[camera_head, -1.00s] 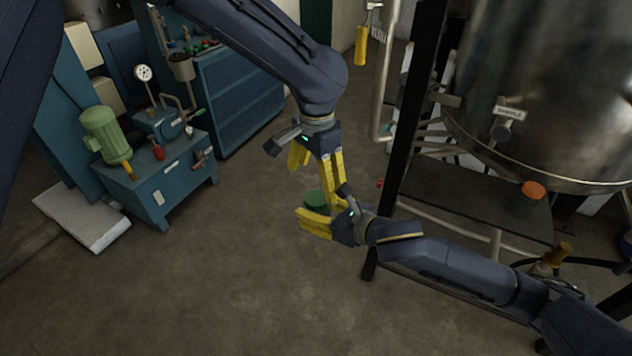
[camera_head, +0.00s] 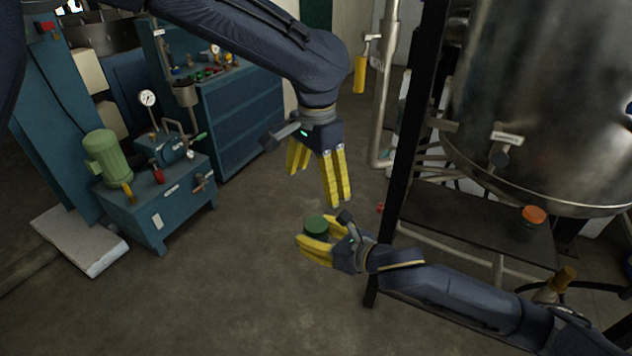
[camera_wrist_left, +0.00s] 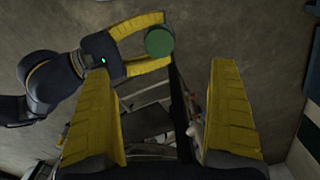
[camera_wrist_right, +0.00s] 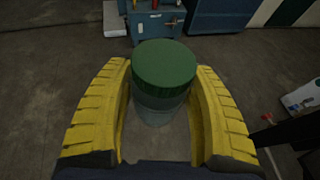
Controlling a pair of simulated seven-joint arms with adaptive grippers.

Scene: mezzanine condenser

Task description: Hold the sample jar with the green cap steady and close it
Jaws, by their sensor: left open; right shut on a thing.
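The sample jar has a green cap (camera_head: 316,224) and a clear body (camera_wrist_right: 160,107). The cap sits on top of the jar. My right gripper (camera_head: 318,243) is shut on the jar and holds it in the air, with a yellow finger on each side of the body below the cap. My left gripper (camera_head: 318,185) is open and empty, above and a little behind the jar. In the left wrist view the green cap (camera_wrist_left: 159,42) lies beyond the fingertips, between and above them, apart from both fingers. Most of the jar body is hidden by the right fingers in the head view.
A dark rack (camera_head: 465,215) with an orange-capped jar (camera_head: 533,215) stands at the right under a big steel vessel (camera_head: 540,110). A blue pump unit (camera_head: 170,200) and a blue cabinet (camera_head: 240,100) are at the left. The floor around the grippers is clear.

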